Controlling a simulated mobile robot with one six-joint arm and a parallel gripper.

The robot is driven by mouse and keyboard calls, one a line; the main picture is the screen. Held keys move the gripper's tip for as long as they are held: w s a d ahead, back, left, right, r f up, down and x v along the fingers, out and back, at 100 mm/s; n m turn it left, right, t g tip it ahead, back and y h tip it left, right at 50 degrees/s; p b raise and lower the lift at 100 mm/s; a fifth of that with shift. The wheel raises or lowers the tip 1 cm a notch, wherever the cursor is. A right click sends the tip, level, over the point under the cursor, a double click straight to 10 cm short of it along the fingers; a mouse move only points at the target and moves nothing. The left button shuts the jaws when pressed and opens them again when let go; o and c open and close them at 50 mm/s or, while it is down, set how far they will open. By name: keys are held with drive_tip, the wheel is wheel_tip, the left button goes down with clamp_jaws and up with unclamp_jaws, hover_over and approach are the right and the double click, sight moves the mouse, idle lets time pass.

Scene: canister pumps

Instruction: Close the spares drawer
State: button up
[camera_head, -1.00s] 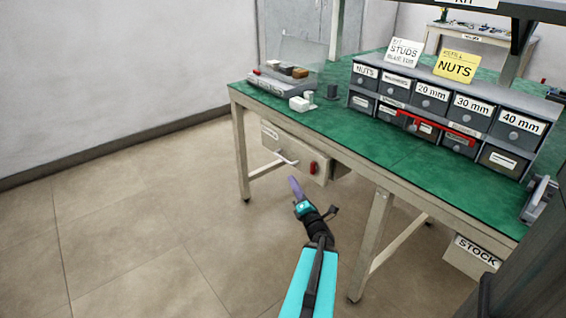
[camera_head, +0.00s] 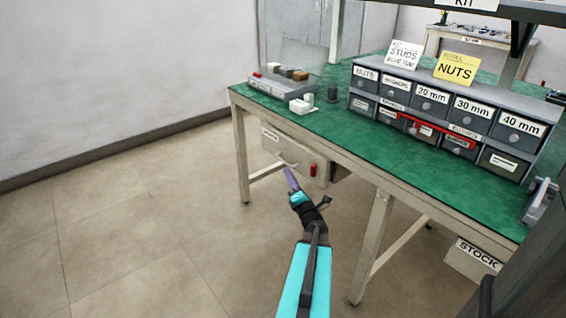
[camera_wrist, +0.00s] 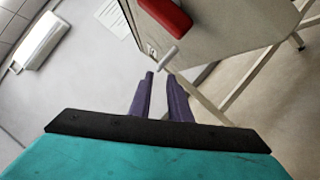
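The spares drawer (camera_head: 272,146) is a pale box front under the left end of the green-topped bench, with a small label too blurred to read. A thin light handle (camera_head: 286,159) sticks out from it. How far the drawer stands out is hard to tell. My gripper (camera_head: 290,180) is just below and in front of the handle. In the wrist view my two purple fingers (camera_wrist: 160,88) stand apart with nothing between them, and a pale rod end (camera_wrist: 167,58) lies just beyond their tips. Contact is not clear.
A red piece (camera_head: 314,169) is on the unit right of the handle; it also shows in the wrist view (camera_wrist: 166,14). The bench leg (camera_head: 241,155) stands left of the drawer. Labelled bins (camera_head: 430,110) stand on the bench top (camera_head: 400,160). Floor to the left is clear.

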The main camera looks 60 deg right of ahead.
sight(283, 162)
drive_tip(key=shift+x, duration=4.3)
drive_tip(key=shift+c, duration=0.3)
clamp_jaws()
